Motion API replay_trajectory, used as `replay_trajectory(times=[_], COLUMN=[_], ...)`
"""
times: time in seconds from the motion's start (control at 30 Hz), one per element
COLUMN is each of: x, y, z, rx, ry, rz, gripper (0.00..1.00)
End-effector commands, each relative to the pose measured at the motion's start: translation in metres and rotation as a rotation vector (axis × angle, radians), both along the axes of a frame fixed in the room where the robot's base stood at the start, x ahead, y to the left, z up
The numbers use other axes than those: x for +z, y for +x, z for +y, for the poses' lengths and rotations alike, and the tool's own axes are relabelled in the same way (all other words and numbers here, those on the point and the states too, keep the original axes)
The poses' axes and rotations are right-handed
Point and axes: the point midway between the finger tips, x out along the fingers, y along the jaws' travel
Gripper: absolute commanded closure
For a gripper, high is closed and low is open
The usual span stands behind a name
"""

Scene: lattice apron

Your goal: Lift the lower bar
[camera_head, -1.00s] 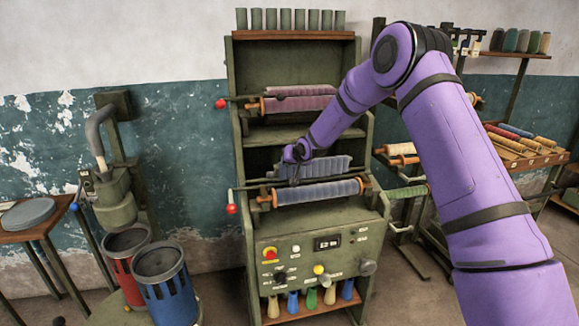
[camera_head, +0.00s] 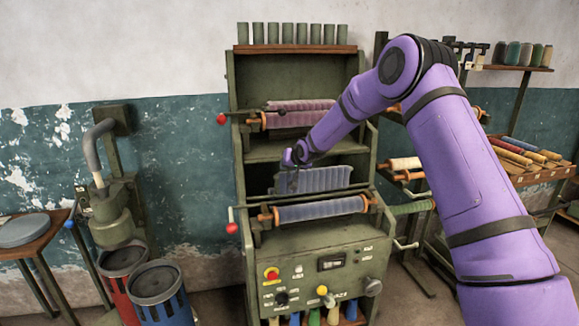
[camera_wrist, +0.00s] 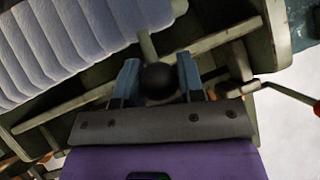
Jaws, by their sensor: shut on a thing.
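My gripper (camera_head: 292,160) is at the lower part of the green machine, in front of the pale ribbed cloth (camera_head: 322,179). In the wrist view its two blue-grey fingers (camera_wrist: 160,82) are shut on a round black knob (camera_wrist: 159,80), one on each side. A short pale stem (camera_wrist: 148,45) rises behind the knob. A long thin greenish bar (camera_wrist: 70,110) runs slantwise behind the fingers; whether the stem joins it is hidden. In the head view the knob is too small to make out.
A pale roller (camera_head: 320,210) lies below the cloth. A lever with a red ball (camera_head: 231,228) sticks out at the machine's left. An upper pink roller (camera_head: 292,118) is above. A control panel (camera_head: 318,280) is below. Buckets (camera_head: 160,283) stand at left, a thread rack (camera_head: 525,158) at right.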

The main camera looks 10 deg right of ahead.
Motion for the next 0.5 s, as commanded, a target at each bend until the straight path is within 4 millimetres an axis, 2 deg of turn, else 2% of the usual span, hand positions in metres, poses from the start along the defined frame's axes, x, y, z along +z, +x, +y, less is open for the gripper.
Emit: replay_trajectory(times=[0.13, 0.17, 0.23, 0.27, 0.5], x=[0.0008, 0.0008, 0.0005, 0.0004, 0.0000], y=[0.0007, 0.0007, 0.0006, 0.0005, 0.0001], z=[-0.0003, -0.0003, -0.0002, -0.0002, -0.0001], rx=[-0.001, -0.001, -0.001, -0.001, 0.000], ry=[0.000, 0.000, 0.000, 0.000, 0.000], rz=[-0.003, -0.003, -0.003, -0.002, -0.001], gripper=[1.00, 0.60, 0.44, 0.40, 0.40])
